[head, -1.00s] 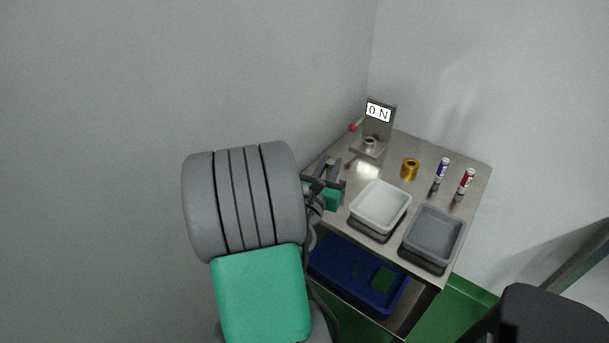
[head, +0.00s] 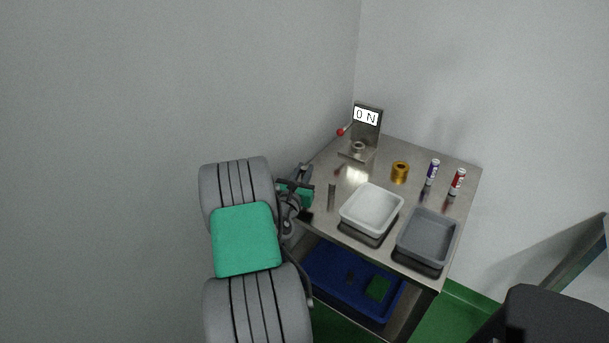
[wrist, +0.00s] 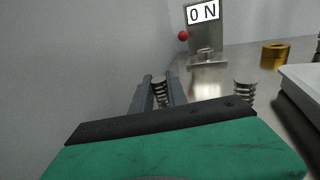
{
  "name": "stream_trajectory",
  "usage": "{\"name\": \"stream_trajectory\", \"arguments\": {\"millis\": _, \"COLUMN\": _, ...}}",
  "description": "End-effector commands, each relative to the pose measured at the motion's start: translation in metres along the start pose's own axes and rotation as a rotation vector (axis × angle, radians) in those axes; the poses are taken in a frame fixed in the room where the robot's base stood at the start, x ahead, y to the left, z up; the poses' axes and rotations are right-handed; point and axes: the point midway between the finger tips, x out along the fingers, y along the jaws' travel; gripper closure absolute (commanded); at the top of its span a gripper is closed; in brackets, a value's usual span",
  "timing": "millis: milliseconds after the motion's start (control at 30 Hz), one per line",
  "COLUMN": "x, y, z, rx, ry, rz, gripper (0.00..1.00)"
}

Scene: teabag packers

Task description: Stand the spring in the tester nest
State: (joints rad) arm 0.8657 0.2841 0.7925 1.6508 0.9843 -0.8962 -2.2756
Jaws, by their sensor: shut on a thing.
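My gripper (wrist: 160,82) is shut on a coil spring (wrist: 161,93), held upright between the two grey fingers in the wrist view. In the head view my gripper (head: 306,169) is at the table's left edge, and the held spring is not clear there. The tester (head: 367,122) stands at the back of the table with a "0 N" display and a red-knobbed lever. Its nest (head: 358,147) is a small round cup on the tester's base, also seen in the wrist view (wrist: 206,54). The held spring is apart from the nest, on the near side of it.
A second spring (wrist: 244,92) stands on the table right of my gripper, beside the white tray (head: 345,216). A grey tray (head: 401,247), a brass cylinder (head: 400,172), a blue-and-white tube (head: 432,171) and a red-and-white tube (head: 457,181) stand further right. A blue bin (head: 323,270) is below.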

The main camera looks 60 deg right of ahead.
Motion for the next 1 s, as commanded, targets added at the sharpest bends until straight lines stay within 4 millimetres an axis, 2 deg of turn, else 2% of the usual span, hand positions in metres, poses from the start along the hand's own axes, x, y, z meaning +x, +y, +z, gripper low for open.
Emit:
{"name": "stream_trajectory", "arguments": {"millis": 33, "x": 0.0004, "y": 0.0002, "z": -0.006, "rx": 0.0, "ry": -0.002, "rz": 0.0, "gripper": 1.0}}
{"name": "stream_trajectory", "arguments": {"millis": 367, "x": 0.0002, "y": -0.0001, "z": -0.0085, "rx": 0.002, "ry": -0.003, "rz": 0.0, "gripper": 1.0}}
{"name": "stream_trajectory", "arguments": {"millis": 400, "x": 0.0003, "y": 0.0, "z": -0.0073, "rx": 0.002, "ry": -0.003, "rz": 0.0, "gripper": 0.79}}
{"name": "stream_trajectory", "arguments": {"millis": 633, "x": 0.0001, "y": -0.0001, "z": -0.0071, "rx": 0.001, "ry": -0.003, "rz": 0.0, "gripper": 0.6}}
{"name": "stream_trajectory", "arguments": {"millis": 933, "x": 0.0002, "y": -0.0001, "z": -0.0018, "rx": 0.001, "ry": -0.004, "rz": 0.0, "gripper": 0.59}}
{"name": "stream_trajectory", "arguments": {"millis": 1000, "x": -0.0082, "y": 0.0007, "z": -0.0059, "rx": -0.001, "ry": 0.0, "rz": 0.002, "gripper": 0.59}}
